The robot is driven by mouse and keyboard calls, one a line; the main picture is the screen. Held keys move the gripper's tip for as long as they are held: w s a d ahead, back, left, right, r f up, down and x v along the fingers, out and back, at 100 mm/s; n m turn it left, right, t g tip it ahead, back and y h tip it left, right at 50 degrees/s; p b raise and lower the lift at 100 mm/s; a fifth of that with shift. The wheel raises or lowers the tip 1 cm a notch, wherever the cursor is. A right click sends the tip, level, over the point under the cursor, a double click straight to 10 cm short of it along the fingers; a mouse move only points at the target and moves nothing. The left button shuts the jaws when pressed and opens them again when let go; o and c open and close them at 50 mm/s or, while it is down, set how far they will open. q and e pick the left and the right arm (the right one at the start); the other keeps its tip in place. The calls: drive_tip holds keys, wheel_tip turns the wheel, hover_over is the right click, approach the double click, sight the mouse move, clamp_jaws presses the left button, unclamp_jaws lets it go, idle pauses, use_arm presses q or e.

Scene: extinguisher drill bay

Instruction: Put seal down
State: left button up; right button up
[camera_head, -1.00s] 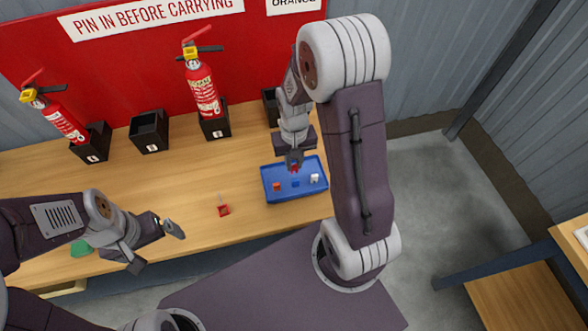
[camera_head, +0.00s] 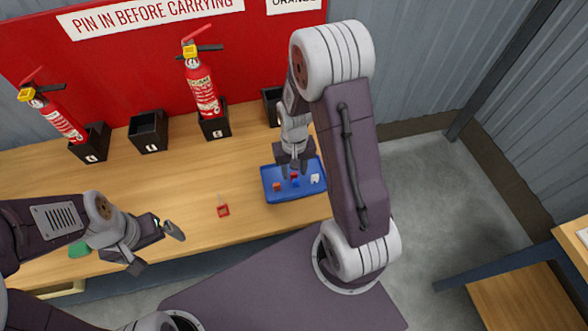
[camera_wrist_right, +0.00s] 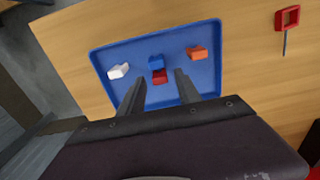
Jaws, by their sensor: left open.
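A red seal (camera_head: 294,175) lies in the blue tray (camera_head: 270,197), right beside a blue seal (camera_head: 295,184). In the right wrist view the red seal (camera_wrist_right: 159,77) lies between my open fingers, with the blue seal (camera_wrist_right: 156,62) just beyond it. An orange seal (camera_wrist_right: 197,53) and a white seal (camera_wrist_right: 118,71) lie apart in the tray, one to each side. My right gripper (camera_head: 294,172) is open above the tray; whether a finger touches the red seal I cannot tell. My left gripper (camera_head: 158,247) is open and empty near the table's front edge.
A red square piece with a thin pin (camera_head: 223,210) lies on the bare wood left of the tray. Two red extinguishers (camera_head: 203,90) (camera_head: 57,117) stand in black holders along the back. An empty black holder (camera_head: 148,130) is between them. A green object (camera_head: 78,249) sits front left.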

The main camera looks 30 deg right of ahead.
sight(294, 173)
drive_tip(key=shift+r, duration=0.45)
wheel_tip(294, 173, up, 12)
drive_tip(key=f+p, duration=0.1)
drive_tip(key=p, duration=0.1)
drive_tip(key=s+a+f+n+t, duration=0.1)
drive_tip(key=s+a+n, duration=0.1)
drive_tip(key=s+a, duration=0.2)
drive_tip(key=s, duration=0.3)
drive_tip(key=shift+s+a+n, duration=0.25)
drive_tip(key=shift+a+n, duration=0.05)
drive_tip(key=shift+s, duration=0.1)
drive_tip(key=shift+f, duration=0.1)
idle(4.9)
